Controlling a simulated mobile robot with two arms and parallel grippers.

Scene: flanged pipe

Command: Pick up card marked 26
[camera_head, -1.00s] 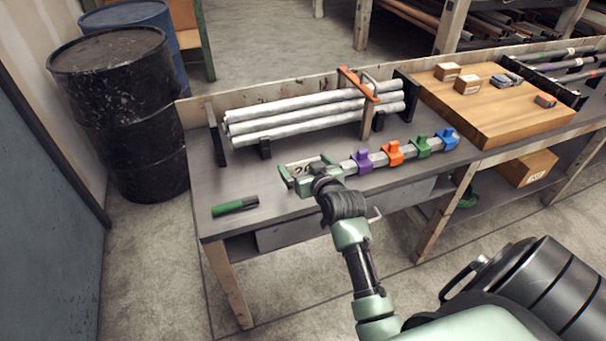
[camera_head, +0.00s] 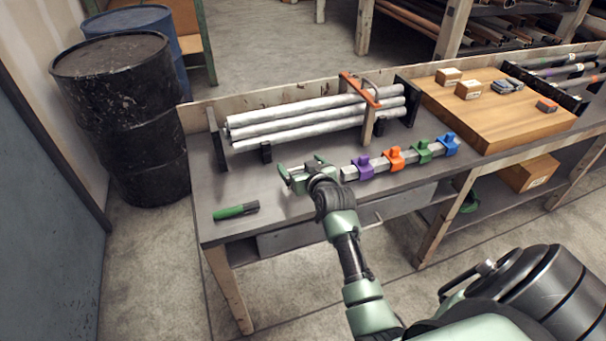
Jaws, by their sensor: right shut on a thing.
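My right gripper (camera_head: 302,166) is over the grey workbench (camera_head: 275,190), left of the clip rail. It is shut on the card marked 26. The card is mostly hidden by the fingers and its number cannot be read now. In the earlier view its white face with a printed number showed between the fingers. My left gripper is not in view.
A rail with purple, orange, green and blue clips (camera_head: 395,160) lies just right of the gripper. White pipes (camera_head: 310,122) rest on supports behind it. A green marker (camera_head: 236,211) lies to the left. A wooden board (camera_head: 495,110) is at right.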

